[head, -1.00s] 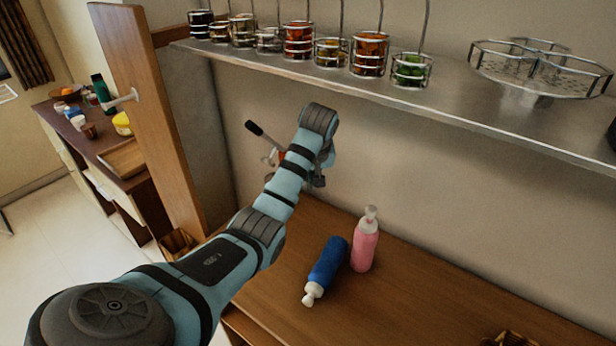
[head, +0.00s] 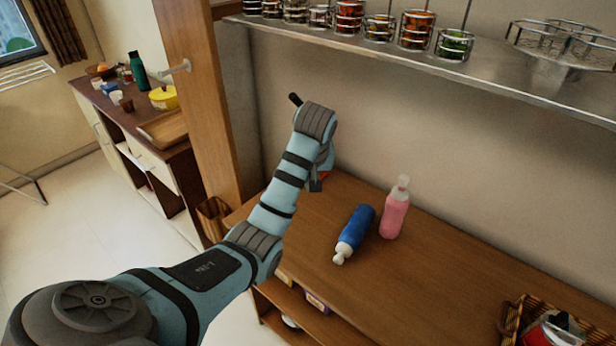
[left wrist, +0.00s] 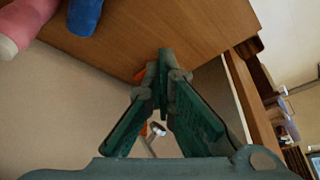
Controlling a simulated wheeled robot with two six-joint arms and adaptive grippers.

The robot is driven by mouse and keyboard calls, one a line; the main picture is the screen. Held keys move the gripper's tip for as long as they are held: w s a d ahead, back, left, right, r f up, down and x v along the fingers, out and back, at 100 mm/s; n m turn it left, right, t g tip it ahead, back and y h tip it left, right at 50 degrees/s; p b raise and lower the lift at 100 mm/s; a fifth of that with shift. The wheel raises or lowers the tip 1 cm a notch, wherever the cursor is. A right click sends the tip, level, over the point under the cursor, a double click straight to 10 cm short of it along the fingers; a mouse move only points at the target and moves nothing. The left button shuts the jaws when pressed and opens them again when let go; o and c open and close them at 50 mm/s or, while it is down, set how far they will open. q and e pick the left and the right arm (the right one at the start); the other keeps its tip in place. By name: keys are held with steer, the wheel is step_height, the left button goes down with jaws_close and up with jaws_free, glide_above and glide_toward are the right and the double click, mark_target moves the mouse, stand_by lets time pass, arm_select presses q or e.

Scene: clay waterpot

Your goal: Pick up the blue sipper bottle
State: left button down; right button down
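The blue sipper bottle (head: 357,228) lies on its side on the wooden table (head: 420,280), its white cap pointing toward the front left. In the left wrist view, part of the blue bottle (left wrist: 86,14) shows at the top left edge. My left gripper (left wrist: 157,72) has its fingertips close together, with no bottle between them. In the head view, it is mostly hidden behind my wrist, above the table's back left part, left of the blue bottle and apart from it. My right gripper is not in view.
A pink bottle (head: 394,216) stands upright just right of the blue one. A wicker basket (head: 510,318) with items stands at the lower right. A metal shelf (head: 480,72) with jars hangs above. A wooden post (head: 205,90) rises at the left. The table's middle is clear.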

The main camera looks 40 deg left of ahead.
arm_select(q)
steer(key=c, duration=2.3)
jaws_free()
steer(key=shift+w+f, duration=0.1)
steer(key=shift+w, duration=0.15)
steer(key=o, duration=1.4)
steer(key=shift+s, duration=0.2)
steer(key=shift+c, duration=0.2)
steer(key=o, duration=0.5)
steer(key=shift+c, duration=0.2)
steer(key=shift+w, duration=0.1)
